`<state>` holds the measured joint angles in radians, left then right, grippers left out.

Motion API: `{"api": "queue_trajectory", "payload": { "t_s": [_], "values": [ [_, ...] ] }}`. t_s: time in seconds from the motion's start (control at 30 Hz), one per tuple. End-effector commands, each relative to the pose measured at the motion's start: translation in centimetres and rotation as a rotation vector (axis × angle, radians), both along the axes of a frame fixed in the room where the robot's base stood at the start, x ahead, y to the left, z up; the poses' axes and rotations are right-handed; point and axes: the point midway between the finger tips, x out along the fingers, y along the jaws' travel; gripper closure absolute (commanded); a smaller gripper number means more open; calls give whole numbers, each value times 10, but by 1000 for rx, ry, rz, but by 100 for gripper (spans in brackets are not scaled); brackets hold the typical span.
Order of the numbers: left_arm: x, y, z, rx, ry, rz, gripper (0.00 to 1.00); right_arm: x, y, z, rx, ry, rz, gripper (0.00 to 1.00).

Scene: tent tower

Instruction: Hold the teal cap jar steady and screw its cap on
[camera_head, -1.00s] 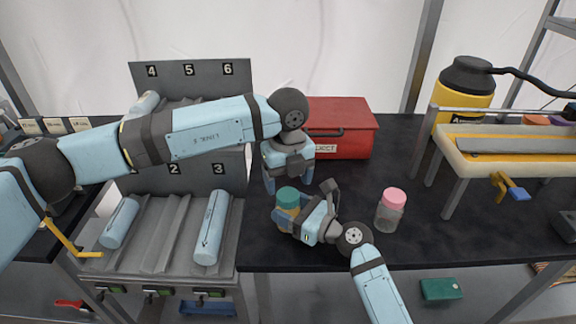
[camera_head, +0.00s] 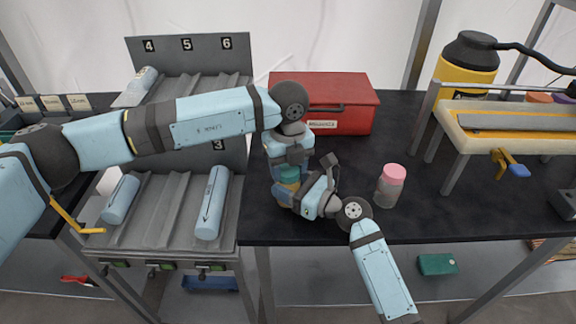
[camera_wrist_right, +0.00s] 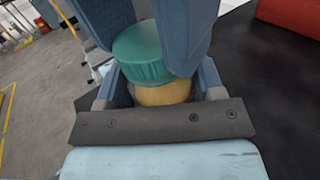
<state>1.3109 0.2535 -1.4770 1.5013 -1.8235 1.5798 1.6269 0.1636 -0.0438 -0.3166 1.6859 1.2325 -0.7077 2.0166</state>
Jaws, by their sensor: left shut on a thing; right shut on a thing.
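The jar (camera_wrist_right: 165,94) has yellowish contents and stands upright near the front edge of the dark table. Its teal cap (camera_head: 289,173) sits on top, and it also shows in the right wrist view (camera_wrist_right: 140,50). I cannot tell how tightly it is threaded. My right gripper (camera_head: 290,199) is shut around the jar body from the front right. My left gripper (camera_head: 287,172) points down from above and is shut on the cap, its fingers on either side. The fingers hide part of the cap and jar.
A pink-capped jar (camera_head: 390,186) stands to the right. A red toolbox (camera_head: 340,100) is behind. A grey numbered rack with blue cylinders (camera_head: 212,203) is to the left. A raised cream-coloured stand (camera_head: 475,138) and a yellow container (camera_head: 466,76) are at the right.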

Motion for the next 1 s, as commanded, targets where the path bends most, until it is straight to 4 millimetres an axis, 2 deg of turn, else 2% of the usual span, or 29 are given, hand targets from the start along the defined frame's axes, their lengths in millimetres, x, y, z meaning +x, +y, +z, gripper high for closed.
{"api": "queue_trajectory", "payload": {
  "t_s": [0.17, 0.8, 0.87, 1.0],
  "values": [
    [0, 0, 0, 0, -1, -130, 77, 0, 0, 0, 0, 0, 0, 100],
    [0, 0, -1, 1, 0, -1501, 77, 0, 0, 0, -1, 1, 0, 100],
    [0, 0, -1, 2, 0, -1585, 77, 0, 0, 0, -1, 1, 0, 100],
    [0, 0, -1, 0, 0, -1570, 77, 0, 0, 0, -1, 1, 0, 100]
  ]
}}
